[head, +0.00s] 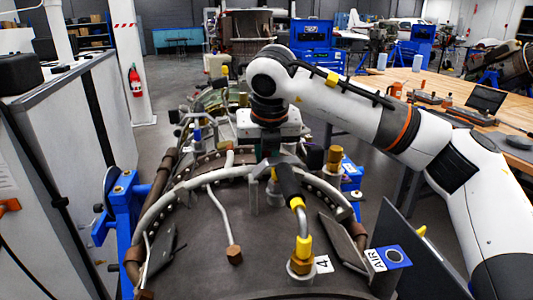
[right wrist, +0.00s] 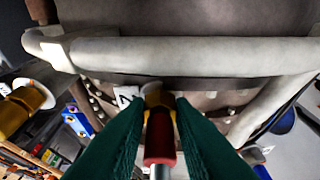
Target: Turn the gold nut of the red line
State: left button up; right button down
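In the right wrist view, a gold nut (right wrist: 158,98) sits at the end of a line with a red sleeve (right wrist: 160,142). My right gripper (right wrist: 160,104) has its two green fingers on either side of the nut, with no clear gap, so they look shut on it. The finger faces hide the nut's sides. In the head view my right arm reaches in from the right, and my right gripper (head: 270,150) points down at the far part of the turbine casing. The red line is hidden there. My left gripper is not in view.
A black line with yellow sleeves (head: 298,205) ends at a gold nut (head: 301,264) beside label 4 in front. Another gold fitting (head: 335,157) stands right of my gripper. Pale pipes (right wrist: 190,55) cross close beyond the fingers. A wooden workbench (head: 430,82) stands right.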

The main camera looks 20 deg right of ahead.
jog(key=shift+f+n+b, duration=0.2)
jog(key=shift+n+b, duration=0.2)
jog(key=shift+b, duration=0.1)
jog(key=shift+d+n+y+b, duration=0.1)
jog(key=shift+n+y+b, duration=0.3)
jog(key=shift+r+n, duration=0.2)
jog(key=shift+n, duration=0.5)
jog(key=c, duration=1.2)
grip_release()
jog(key=shift+c, duration=0.2)
jog(key=shift+r, duration=0.1)
